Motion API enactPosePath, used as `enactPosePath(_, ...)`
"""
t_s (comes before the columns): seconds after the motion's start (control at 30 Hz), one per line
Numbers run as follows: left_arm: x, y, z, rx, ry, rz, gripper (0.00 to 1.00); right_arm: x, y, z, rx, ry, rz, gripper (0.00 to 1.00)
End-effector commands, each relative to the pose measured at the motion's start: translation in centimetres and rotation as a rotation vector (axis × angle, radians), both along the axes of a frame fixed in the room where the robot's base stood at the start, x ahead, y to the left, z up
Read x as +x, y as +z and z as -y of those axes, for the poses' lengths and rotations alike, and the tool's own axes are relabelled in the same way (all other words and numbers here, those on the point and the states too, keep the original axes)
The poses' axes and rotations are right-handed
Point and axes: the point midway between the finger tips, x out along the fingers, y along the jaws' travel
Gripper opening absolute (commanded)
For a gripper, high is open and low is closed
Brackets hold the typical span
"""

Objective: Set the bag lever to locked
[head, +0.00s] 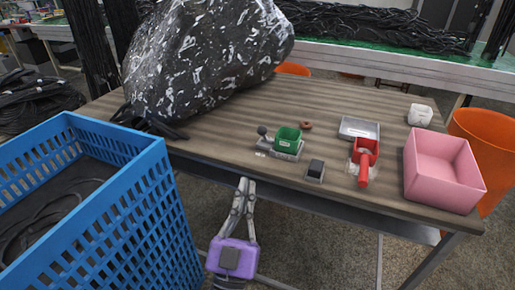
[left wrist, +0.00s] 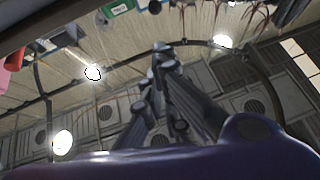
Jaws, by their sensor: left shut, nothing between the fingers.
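A green box (head: 287,139) on a grey base (head: 287,153) stands near the table's front edge. A short lever with a dark round knob (head: 262,130) is at its left side. A red part with a red handle (head: 364,168) sits on a light base farther right. No readable label tells which is the bag lever. My left gripper (head: 246,181), with purple body and grey fingers, is shut and empty, in front of the table edge and apart from the lever. The left wrist view shows its closed fingers (left wrist: 164,58) and the green box (left wrist: 118,8) at the top.
A large black-and-white bag (head: 205,60) covers the table's back left. A blue crate (head: 95,200) stands at the left. A small dark block (head: 316,168), a grey tray (head: 359,128) and a pink bin (head: 441,170) are on the wooden table (head: 330,95).

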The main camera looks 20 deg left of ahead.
Motion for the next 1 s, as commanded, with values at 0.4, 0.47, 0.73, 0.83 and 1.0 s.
enactPosePath(0.4,5.0,3.8,-0.6,0.010,0.006,0.014,0.00,-0.1,-0.3,0.0,0.000,0.002,-0.003,0.40)
enactPosePath(0.47,6.0,4.5,-0.8,0.010,0.006,0.013,0.00,0.0,-0.4,0.0,0.000,0.002,-0.003,0.40)
enactPosePath(0.73,10.3,5.2,-1.5,0.010,0.007,0.008,0.00,0.0,-1.3,0.0,-0.001,0.007,-0.007,0.40)
enactPosePath(0.83,11.2,4.9,-1.6,0.010,0.006,0.007,0.00,0.0,-1.6,0.0,0.000,0.008,-0.009,0.40)
enactPosePath(1.0,11.9,4.9,-1.7,0.010,0.007,0.007,0.00,0.0,-1.8,0.0,-0.001,0.008,-0.010,0.40)
